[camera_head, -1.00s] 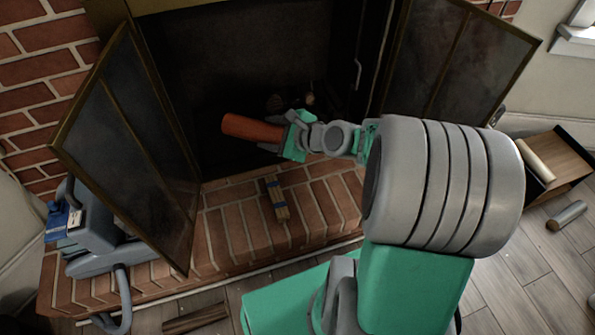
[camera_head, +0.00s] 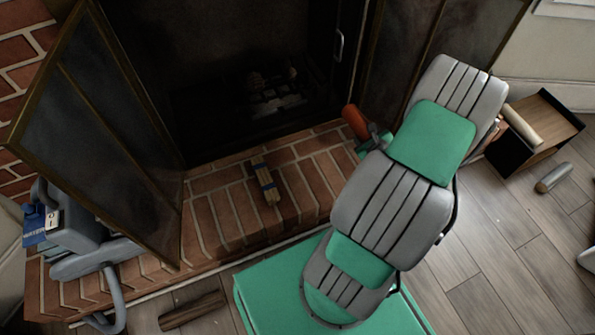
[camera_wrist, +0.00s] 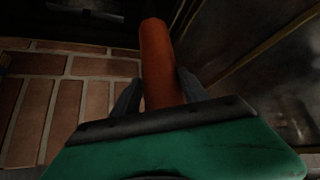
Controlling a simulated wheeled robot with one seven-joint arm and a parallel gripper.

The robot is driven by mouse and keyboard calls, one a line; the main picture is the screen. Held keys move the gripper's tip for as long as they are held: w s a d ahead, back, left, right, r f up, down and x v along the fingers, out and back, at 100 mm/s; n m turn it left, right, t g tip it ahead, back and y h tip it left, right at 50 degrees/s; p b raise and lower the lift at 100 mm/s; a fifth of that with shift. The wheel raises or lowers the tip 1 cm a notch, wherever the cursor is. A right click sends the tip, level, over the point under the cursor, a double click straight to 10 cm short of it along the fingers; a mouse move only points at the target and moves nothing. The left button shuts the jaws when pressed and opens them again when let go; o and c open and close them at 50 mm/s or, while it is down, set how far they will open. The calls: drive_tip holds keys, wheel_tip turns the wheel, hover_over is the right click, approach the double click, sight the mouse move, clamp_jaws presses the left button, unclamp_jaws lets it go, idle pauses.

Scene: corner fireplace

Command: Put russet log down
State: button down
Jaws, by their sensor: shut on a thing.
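The russet log (camera_head: 355,121) is an orange-brown cylinder at the right side of the fireplace opening, beside the right glass door. In the wrist view the log (camera_wrist: 160,62) sticks out forward between the two fingers. My gripper (camera_head: 369,140) is shut on it; in the wrist view my gripper (camera_wrist: 160,90) has a finger on each side of the log. The log appears to be over the right part of the brick hearth (camera_head: 215,205). My arm hides part of the hearth's right end, and I cannot tell the log's height above the brick.
The firebox holds a grate with logs (camera_head: 272,92). A tied kindling bundle (camera_head: 265,180) lies on the hearth. The left door (camera_head: 100,120) and right door (camera_head: 405,50) stand open. A wooden box (camera_head: 540,125), a loose log (camera_head: 553,178) and a dark log (camera_head: 193,311) are on the floor.

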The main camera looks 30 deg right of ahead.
drive_tip(key=w+a+f+b, duration=0.3)
drive_tip(key=w+a+f, duration=0.1)
drive_tip(key=a+f, duration=0.1)
drive_tip(key=w+a+f+b, duration=0.2)
drive_tip(key=w+a+f, duration=0.2)
drive_tip(key=w+f, duration=0.1)
drive_tip(key=shift+w+a+b, duration=0.1)
drive_tip(key=shift+a+b, duration=0.3)
wheel_tip(320, 180, down, 3)
drive_tip(key=shift+f+b, duration=0.2)
drive_tip(key=shift+b, duration=0.65)
drive_tip(key=shift+w+r, duration=0.1)
drive_tip(key=shift+r, duration=0.05)
